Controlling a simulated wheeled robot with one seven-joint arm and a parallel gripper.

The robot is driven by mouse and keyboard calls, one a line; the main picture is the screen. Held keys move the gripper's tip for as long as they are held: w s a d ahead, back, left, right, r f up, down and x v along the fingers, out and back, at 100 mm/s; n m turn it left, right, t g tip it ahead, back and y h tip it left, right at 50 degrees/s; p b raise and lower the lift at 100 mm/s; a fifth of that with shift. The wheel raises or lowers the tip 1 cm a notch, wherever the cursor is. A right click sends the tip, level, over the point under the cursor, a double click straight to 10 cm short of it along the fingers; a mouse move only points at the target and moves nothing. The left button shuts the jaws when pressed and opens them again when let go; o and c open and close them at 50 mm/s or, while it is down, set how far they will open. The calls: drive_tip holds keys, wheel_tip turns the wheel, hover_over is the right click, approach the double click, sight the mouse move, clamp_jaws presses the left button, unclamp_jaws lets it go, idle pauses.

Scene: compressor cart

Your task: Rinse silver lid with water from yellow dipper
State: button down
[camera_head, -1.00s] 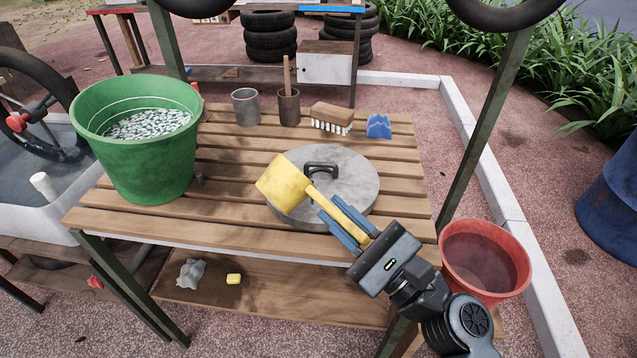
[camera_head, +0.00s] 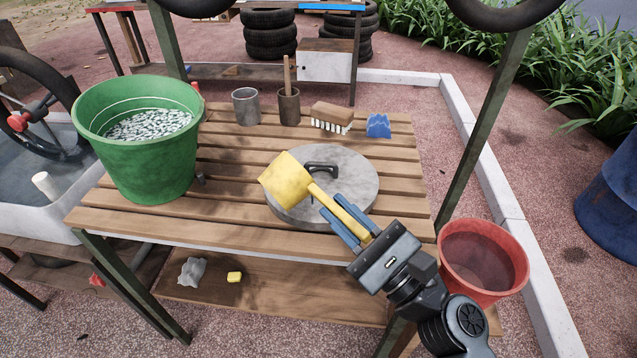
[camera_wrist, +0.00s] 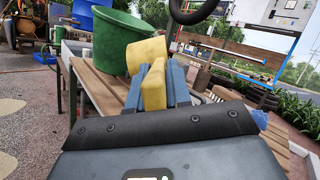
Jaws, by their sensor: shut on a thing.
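The yellow dipper (camera_head: 288,181) has a square scoop and a straight handle. My gripper (camera_head: 345,222) is shut on the handle, its blue fingers on either side. The scoop is in front of the left part of the silver lid (camera_head: 352,165), a round grey disc with a dark handle, lying on the slatted table. The dipper appears to be above the lid and tilted. I cannot see inside the scoop or any water falling. In the wrist view the dipper (camera_wrist: 152,85) stands between the blue fingers, and the lid is hidden.
A green bucket (camera_head: 140,165) stands at the table's left end. A metal cup (camera_head: 246,107), a holder with a stick (camera_head: 289,107), a brush (camera_head: 332,117) and a blue piece (camera_head: 379,126) line the back. A red bucket (camera_head: 483,262) is right of the table.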

drive_tip(key=shift+r+m+t+p, duration=0.1)
drive_tip(key=shift+m+t+p, duration=0.2)
drive_tip(key=shift+m, duration=0.3)
drive_tip(key=shift+w+d+r+m+t+h+p, duration=0.15)
drive_tip(key=shift+w+d+m+t+h+p, duration=0.35)
drive_tip(key=shift+m, duration=0.7)
drive_tip(key=shift+w+d+m, duration=0.15)
drive_tip(key=shift+d+m, duration=0.05)
drive_tip(key=shift+m, duration=0.4)
